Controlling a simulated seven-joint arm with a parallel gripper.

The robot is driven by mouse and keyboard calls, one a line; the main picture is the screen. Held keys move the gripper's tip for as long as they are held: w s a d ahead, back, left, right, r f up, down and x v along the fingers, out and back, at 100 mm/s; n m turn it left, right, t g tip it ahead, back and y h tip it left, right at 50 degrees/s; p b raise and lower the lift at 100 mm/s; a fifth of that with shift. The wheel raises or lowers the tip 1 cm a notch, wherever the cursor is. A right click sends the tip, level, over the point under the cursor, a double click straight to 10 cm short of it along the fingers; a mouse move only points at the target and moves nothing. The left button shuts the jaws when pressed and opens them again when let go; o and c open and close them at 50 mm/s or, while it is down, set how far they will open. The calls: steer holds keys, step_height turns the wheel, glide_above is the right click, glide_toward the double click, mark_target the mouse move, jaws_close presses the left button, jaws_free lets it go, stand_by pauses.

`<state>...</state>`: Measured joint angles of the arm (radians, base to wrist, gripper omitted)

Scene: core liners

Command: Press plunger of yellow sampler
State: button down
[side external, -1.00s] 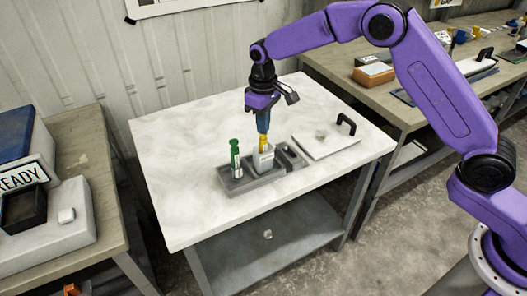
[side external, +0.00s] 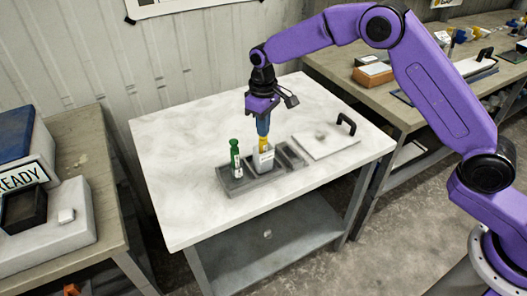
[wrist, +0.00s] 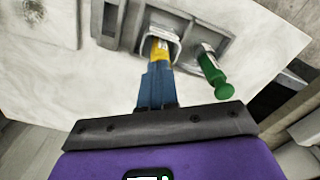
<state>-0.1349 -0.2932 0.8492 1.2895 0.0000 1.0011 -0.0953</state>
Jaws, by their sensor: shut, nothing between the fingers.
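The yellow sampler (side external: 263,143) stands upright in a light grey square holder (side external: 263,160) set in a grey tray (side external: 270,180) on the white table. My gripper (side external: 263,132) is shut, with its blue fingers pointing down right above the yellow sampler's top. In the wrist view the fingertips (wrist: 155,68) overlap the yellow sampler (wrist: 159,50), whose top end they hide. They look touching or very close; I cannot tell which. A green sampler (side external: 235,160) with a white label stands in the tray to the left; it also shows in the wrist view (wrist: 215,72).
A white board (side external: 325,142) with a black handle (side external: 346,124) lies to the right of the tray. The tray has an empty slot (side external: 291,156) on its right side. The table's left and back areas are clear.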

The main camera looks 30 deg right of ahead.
steer(key=shift+s+f, duration=0.1)
steer(key=shift+r, duration=3.6)
steer(key=s+d+r+n, duration=0.1)
steer(key=s+r+n, duration=0.15)
steer(key=s, duration=0.65)
steer(key=s+d+r+n, duration=0.1)
steer(key=s+d+r, duration=0.15)
steer(key=s, duration=0.65)
steer(key=s+d+f+n, duration=0.1)
steer(key=s+d, duration=0.5)
steer(key=s, duration=0.5)
steer(key=s+d+f+n, duration=0.1)
steer(key=s+d+n, duration=0.1)
steer(key=s+d, duration=0.4)
steer(key=s, duration=0.5)
steer(key=shift+d, duration=0.4)
